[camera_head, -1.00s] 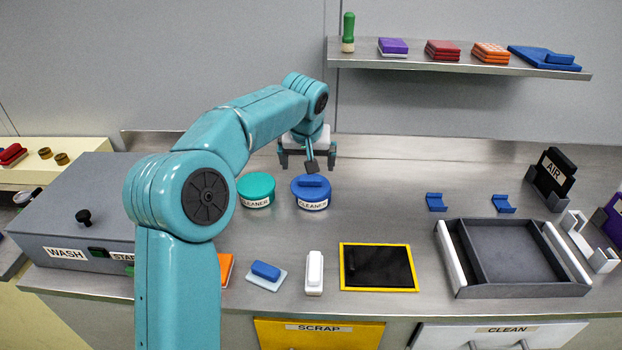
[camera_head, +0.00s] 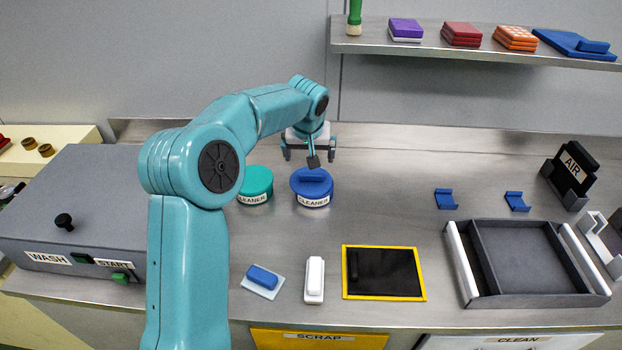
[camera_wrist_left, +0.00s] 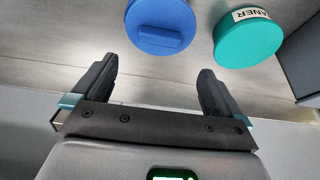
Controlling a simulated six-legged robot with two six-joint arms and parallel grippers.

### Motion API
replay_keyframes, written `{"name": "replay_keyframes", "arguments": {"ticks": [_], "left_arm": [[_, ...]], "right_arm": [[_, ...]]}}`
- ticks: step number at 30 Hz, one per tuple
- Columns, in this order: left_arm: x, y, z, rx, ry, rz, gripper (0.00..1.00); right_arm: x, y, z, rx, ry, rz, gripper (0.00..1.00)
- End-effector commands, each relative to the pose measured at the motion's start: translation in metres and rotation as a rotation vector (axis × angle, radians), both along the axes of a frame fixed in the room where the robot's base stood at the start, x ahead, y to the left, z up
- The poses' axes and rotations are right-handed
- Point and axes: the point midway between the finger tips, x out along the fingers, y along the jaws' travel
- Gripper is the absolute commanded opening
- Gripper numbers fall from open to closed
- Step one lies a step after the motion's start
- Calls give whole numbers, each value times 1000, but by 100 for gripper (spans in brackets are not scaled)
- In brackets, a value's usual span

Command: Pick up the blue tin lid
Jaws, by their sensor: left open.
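The blue tin lid (camera_head: 312,180) has a raised bar handle and sits on the blue tin labelled CLEANER (camera_head: 313,199), on the metal counter. In the left wrist view the blue lid (camera_wrist_left: 160,27) shows at the top, ahead of the fingers. My left gripper (camera_head: 308,155) is open and empty, just behind the blue tin and apart from the lid. Its two dark fingers (camera_wrist_left: 158,88) are spread wide in the left wrist view, with bare counter between them. My right gripper is not in view.
A teal CLEANER tin (camera_head: 255,184) stands close to the left of the blue tin. The grey wash box (camera_head: 70,215) is further left. A blue sponge (camera_head: 263,277), a white block (camera_head: 314,280) and a yellow-edged black mat (camera_head: 384,294) lie in front.

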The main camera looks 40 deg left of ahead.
Motion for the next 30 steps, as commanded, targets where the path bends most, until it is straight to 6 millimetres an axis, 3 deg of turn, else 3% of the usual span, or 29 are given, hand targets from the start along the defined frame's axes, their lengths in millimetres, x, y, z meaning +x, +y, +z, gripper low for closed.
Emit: {"name": "replay_keyframes", "arguments": {"ticks": [3, 11, 19, 28, 30], "left_arm": [[6, 6, -22, 0, 2, -1, 100], [14, 11, -44, -1, 2, 0, 100], [25, 18, -83, -1, 2, 0, 100], [28, 21, -88, 0, -1, 0, 100], [28, 20, -88, 0, -1, 0, 77]], "right_arm": [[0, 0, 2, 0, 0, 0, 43], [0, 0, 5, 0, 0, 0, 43], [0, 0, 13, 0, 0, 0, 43], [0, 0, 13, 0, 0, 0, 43], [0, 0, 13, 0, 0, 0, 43]]}}
